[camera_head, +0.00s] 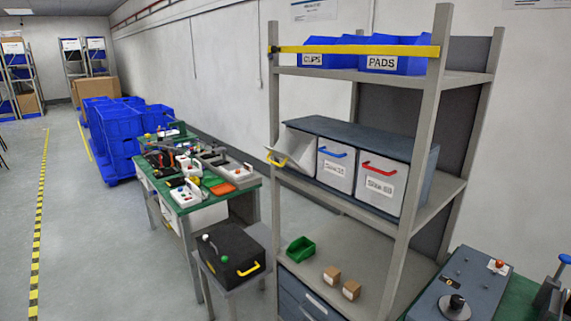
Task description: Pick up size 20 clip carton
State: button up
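Two small brown cartons (332,274) and (351,290) sit on the lower shelf of the grey rack, side by side with a small gap. Each has a pale mark on its front side, too small to read, so I cannot tell which one is size 20. A small green open bin (300,249) stands to their left on the same shelf. My gripper is not in view.
The rack's middle shelf (420,212) holds a tilted-open bin with a yellow handle (278,161) and two closed bins with blue and red handles. Blue bins labelled CLIPS (328,52) and PADS (395,58) stand on top. Rack posts flank the lower shelf.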

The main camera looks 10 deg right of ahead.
aim_at(351, 289)
jog(key=z, duration=0.45)
jog(key=i+j+z, duration=0.1)
jog(key=z, duration=0.3)
jog(key=j+z, duration=0.2)
jog(key=z, duration=0.25)
jog(key=j+z, duration=0.1)
jog(key=z, duration=0.3)
jog(key=j+z, duration=0.15)
jog(key=z, duration=0.3)
jog(key=j+z, duration=0.15)
jog(key=z, duration=0.25)
jog(key=k+j+z, duration=0.3)
jog(key=j, duration=0.3)
jog(key=k+j+z, duration=0.25)
jog(key=j, duration=0.3)
jog(key=k+j+z, duration=0.3)
jog(key=j, duration=0.2)
jog(key=k+j+z, duration=0.25)
jog(key=j, duration=0.2)
jog(key=k+j, duration=0.3)
jog(key=j, duration=0.1)
